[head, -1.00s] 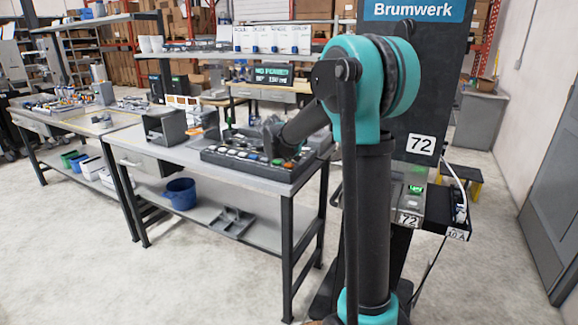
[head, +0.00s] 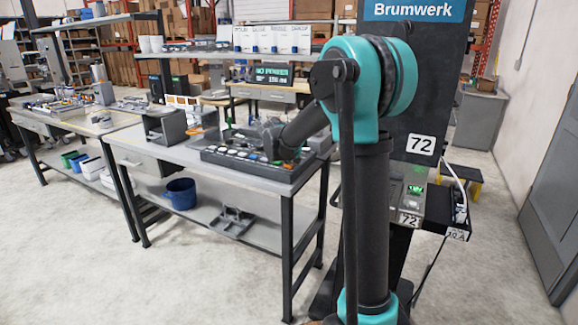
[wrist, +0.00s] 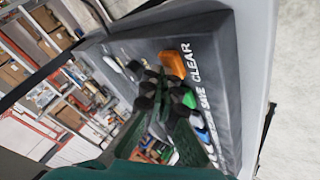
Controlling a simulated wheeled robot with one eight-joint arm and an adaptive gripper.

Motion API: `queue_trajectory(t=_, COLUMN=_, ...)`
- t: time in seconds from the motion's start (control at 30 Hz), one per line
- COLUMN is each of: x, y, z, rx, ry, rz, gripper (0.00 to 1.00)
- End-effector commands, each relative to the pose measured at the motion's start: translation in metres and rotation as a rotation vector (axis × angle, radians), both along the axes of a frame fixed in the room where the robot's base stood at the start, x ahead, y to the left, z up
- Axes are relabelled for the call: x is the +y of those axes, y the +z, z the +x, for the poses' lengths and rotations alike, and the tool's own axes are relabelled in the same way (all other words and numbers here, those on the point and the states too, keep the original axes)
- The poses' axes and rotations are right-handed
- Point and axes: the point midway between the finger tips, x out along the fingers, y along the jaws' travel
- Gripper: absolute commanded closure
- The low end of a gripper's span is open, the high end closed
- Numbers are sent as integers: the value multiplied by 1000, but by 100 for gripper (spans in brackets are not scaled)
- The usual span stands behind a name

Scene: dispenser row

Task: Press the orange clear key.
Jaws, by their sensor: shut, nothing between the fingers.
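The orange clear key (wrist: 173,65) sits on a dark key panel (wrist: 213,60), next to the white word CLEAR. My gripper (wrist: 160,82) is shut and empty. In the wrist view its fingertips are just beside the orange key, between it and the green key (wrist: 187,98); whether they touch either key cannot be told. In the head view the panel (head: 219,160) lies on the workbench, and my dark gripper (head: 272,140) is over its right part, partly hiding the keys there.
A lit display (head: 271,76) stands behind the panel. A blue bucket (head: 180,193) is on the lower shelf.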

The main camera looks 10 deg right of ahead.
Motion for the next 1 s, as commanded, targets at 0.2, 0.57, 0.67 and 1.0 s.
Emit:
queue_trajectory(t=0.2, x=0, y=-3, z=0, rx=0, ry=0, rz=0, gripper=100)
queue_trajectory(t=0.57, x=0, y=-1, z=0, rx=1, ry=-1, rz=0, gripper=100)
queue_trajectory(t=0.67, x=0, y=2, z=0, rx=1, ry=-1, rz=0, gripper=100)
queue_trajectory(t=1.0, x=0, y=15, z=0, rx=0, ry=0, rz=0, gripper=100)
